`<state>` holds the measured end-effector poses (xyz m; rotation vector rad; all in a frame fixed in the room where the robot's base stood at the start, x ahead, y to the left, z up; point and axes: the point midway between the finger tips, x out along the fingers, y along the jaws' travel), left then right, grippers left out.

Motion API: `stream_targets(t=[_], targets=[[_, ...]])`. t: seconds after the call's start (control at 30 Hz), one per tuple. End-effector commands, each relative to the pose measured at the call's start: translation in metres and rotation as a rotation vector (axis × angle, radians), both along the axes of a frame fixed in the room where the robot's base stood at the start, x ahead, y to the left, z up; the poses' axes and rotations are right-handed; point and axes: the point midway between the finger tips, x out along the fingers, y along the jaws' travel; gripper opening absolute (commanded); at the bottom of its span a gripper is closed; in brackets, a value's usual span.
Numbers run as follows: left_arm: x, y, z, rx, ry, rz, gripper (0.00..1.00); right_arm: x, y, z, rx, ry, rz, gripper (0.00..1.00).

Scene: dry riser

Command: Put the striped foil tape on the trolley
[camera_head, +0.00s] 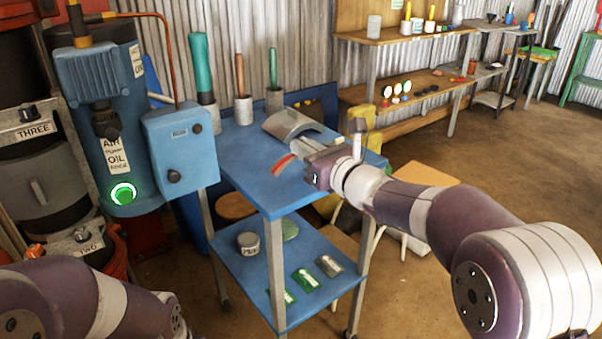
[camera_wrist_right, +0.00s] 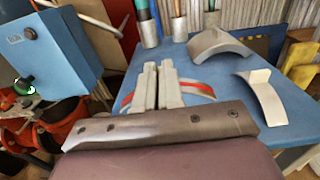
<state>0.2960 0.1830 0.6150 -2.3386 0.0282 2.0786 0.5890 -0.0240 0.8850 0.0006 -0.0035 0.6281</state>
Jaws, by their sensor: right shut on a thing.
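The striped foil tape, grey with a red stripe, shows as a curved piece in the right wrist view (camera_wrist_right: 198,88) and as a small red strip in the head view (camera_head: 284,163). My right gripper (camera_wrist_right: 158,72) is shut on it, with the tape extending to both sides of the fingers. In the head view the right gripper (camera_head: 303,163) is over the top of the blue trolley (camera_head: 235,155). I cannot tell whether the tape touches the top. My left arm shows at lower left, but its gripper is out of view.
A grey curved cover (camera_head: 290,124) and a pale angled piece (camera_wrist_right: 264,95) lie on the trolley top. Handled tools stand in holders (camera_head: 243,108) at its back. The lower shelf holds a round tin (camera_head: 248,243) and several packets. A blue machine (camera_head: 181,150) stands left.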

Motion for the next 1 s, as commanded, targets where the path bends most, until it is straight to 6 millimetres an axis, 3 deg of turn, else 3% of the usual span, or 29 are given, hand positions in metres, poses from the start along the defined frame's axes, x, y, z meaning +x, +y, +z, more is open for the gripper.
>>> stream_targets(t=[0.23,0.6,0.7,1.0], targets=[[0.0,0.0,-0.021,0.0,0.0,0.0,0.0,0.001,0.001,-0.041,0.0,0.002,0.0,0.0],[0.0,0.0,-0.023,0.0,0.0,0.0,0.0,0.001,0.001,-0.044,0.001,-0.001,-0.001,0.0],[0.0,0.0,-0.021,0.0,0.0,0.0,0.0,0.001,0.001,-0.042,0.001,-0.001,-0.001,0.33],[0.0,0.0,-0.019,0.0,0.0,0.0,0.0,0.001,0.001,-0.04,0.001,-0.001,0.0,0.33]])
